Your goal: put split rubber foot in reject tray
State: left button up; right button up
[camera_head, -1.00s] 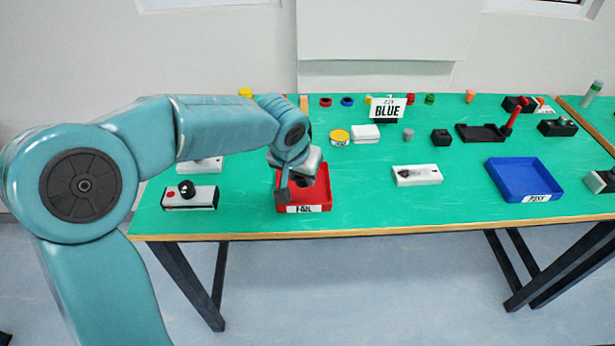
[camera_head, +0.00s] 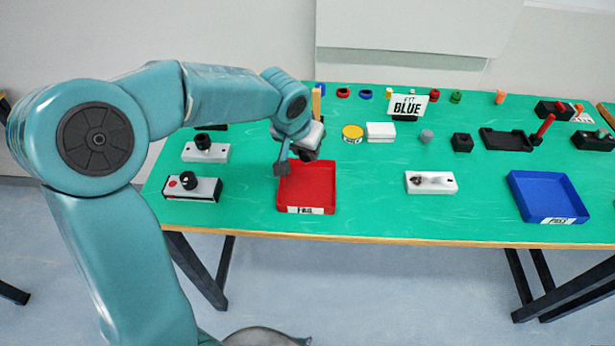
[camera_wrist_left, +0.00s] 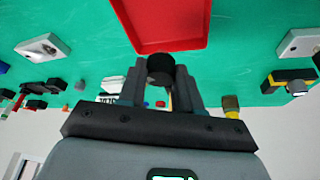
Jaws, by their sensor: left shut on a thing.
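The red tray (camera_head: 322,209) labelled FAIL stands near the table's front edge, left of the middle in the head view. It is empty as far as I see, and it also shows at the top of the left wrist view (camera_wrist_left: 172,46). My left gripper (camera_head: 294,163) is above the tray's back-left edge, pointing down. It is shut on a small black round piece, the rubber foot (camera_wrist_left: 160,68), which shows between the fingertips in the left wrist view. Any split in it is too small to see. My right gripper is not in view.
A blue tray (camera_head: 547,219) labelled PASS stands at the right. White box-like units stand left of the red tray (camera_head: 193,189) and between the trays (camera_head: 430,182). A FIT BLUE sign (camera_head: 408,105) and several small coloured parts line the back.

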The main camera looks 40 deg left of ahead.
aim_at(304, 161)
pick_arm(q)
notch_tip(304, 161, down, 6)
jog(key=shift+w+d+r, duration=0.15)
jog(key=shift+r, duration=0.1)
notch_tip(304, 161, down, 4)
jog(key=shift+f+b, duration=0.15)
jog(key=shift+b, duration=0.35)
jog(key=shift+f, duration=0.15)
jog(key=shift+f, duration=0.1)
jog(key=o, duration=1)
